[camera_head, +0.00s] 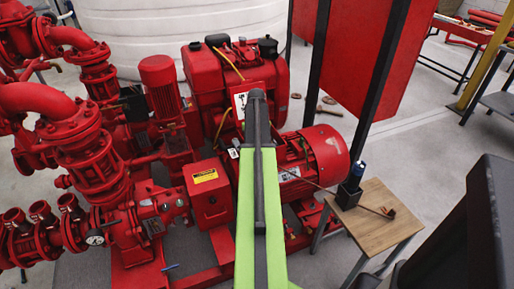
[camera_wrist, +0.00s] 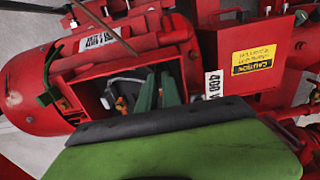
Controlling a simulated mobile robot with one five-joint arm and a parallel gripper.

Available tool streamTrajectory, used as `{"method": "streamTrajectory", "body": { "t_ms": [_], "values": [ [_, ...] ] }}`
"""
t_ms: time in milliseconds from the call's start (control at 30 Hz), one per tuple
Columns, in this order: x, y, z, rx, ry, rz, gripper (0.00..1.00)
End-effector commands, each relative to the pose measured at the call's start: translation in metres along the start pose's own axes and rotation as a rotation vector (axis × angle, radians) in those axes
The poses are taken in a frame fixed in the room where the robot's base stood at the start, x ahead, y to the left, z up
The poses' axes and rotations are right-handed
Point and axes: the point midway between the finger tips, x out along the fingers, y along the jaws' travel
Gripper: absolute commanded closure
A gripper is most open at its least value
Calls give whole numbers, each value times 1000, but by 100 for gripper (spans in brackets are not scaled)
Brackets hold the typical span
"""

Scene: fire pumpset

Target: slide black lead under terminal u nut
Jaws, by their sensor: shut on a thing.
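The red motor (camera_head: 320,155) has an open terminal box on its side. In the wrist view the box's red rim (camera_wrist: 82,98) surrounds a dark inside with orange-brown terminal parts (camera_wrist: 120,105) and a pale grey lead (camera_wrist: 126,80). My gripper (camera_wrist: 157,90) reaches into the box with its two dark green fingers close together. It is shut on what seems to be the black lead, mostly hidden between the fingers and in shadow. I cannot make out the terminal U nut or whether the lead touches it. In the head view my arm hides the box's inside.
A red box with a yellow caution label (camera_wrist: 253,60) stands beside the motor. A thin rod (camera_wrist: 105,28) crosses above the terminal box. A small wooden table (camera_head: 375,225) stands right of the motor, with a black holder (camera_head: 348,195) on it. Red pump pipes fill the left.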

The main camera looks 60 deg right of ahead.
Motion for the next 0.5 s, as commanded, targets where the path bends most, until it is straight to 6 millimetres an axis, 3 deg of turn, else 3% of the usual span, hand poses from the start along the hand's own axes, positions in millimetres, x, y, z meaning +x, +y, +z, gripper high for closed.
{"method": "streamTrajectory", "body": {
  "t_ms": [500],
  "values": [
    [0, -1, -11, -1, 0, 0, 100]
  ]
}}
